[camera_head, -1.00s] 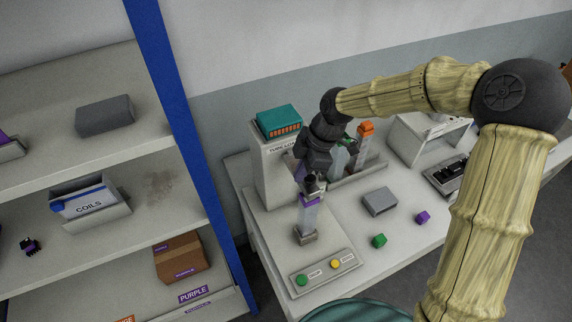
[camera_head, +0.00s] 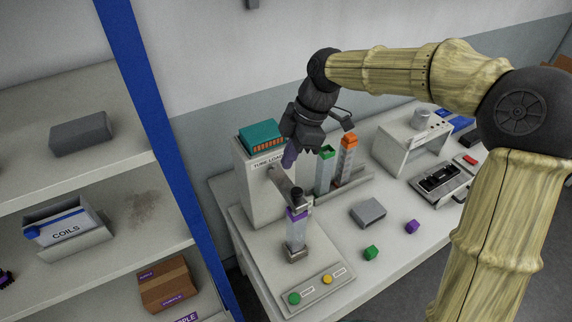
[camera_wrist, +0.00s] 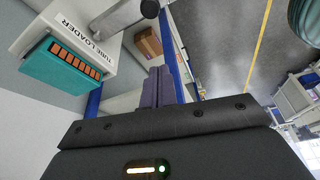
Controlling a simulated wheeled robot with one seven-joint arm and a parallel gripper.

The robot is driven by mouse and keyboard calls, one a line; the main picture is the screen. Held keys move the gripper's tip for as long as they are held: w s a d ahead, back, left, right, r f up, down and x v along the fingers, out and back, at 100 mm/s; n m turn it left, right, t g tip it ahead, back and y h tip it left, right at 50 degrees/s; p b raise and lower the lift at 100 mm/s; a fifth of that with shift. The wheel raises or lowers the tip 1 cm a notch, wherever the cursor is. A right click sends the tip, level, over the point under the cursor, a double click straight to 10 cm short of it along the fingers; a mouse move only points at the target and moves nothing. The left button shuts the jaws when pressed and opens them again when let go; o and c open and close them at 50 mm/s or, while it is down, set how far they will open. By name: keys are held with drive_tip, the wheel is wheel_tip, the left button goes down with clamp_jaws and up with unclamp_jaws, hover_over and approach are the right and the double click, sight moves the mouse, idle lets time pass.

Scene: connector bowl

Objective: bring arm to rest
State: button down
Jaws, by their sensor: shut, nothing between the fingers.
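My arm reaches in from the right and bends down over the workbench. My gripper (camera_head: 289,158) hangs in front of the tube loader (camera_head: 262,185), above the bench. Its fingers also show in the wrist view (camera_wrist: 158,88), pressed together with nothing held. A clear tube with a purple band (camera_head: 297,228) stands upright in a holder below the gripper, apart from it.
Green-topped (camera_head: 325,170) and orange-topped (camera_head: 347,160) tubes stand behind on a rack. A grey block (camera_head: 368,212), green cube (camera_head: 371,253) and purple cube (camera_head: 412,227) lie on the bench. A shelf unit with a blue post (camera_head: 165,140) stands left.

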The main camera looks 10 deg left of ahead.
idle(0.3)
drive_tip(key=s+d+f+m+t+h+b, duration=0.1)
drive_tip(key=s+d+f+m, duration=0.2)
drive_tip(key=d+f+m, duration=0.2)
drive_tip(key=s+d+f+m+t+h+b, duration=0.1)
drive_tip(key=s+d+f+m, duration=0.3)
drive_tip(key=d+m, duration=0.7)
drive_tip(key=s+d+f+m+t+h+b, duration=0.1)
drive_tip(key=d+f+m, duration=0.4)
drive_tip(key=d, duration=0.5)
drive_tip(key=s+m+t+b, duration=0.1)
drive_tip(key=s+m, duration=0.1)
drive_tip(key=shift+s+f+m+t+b, duration=0.2)
drive_tip(key=shift+f+m+t+b, duration=0.1)
drive_tip(key=shift+f+m+b, duration=0.1)
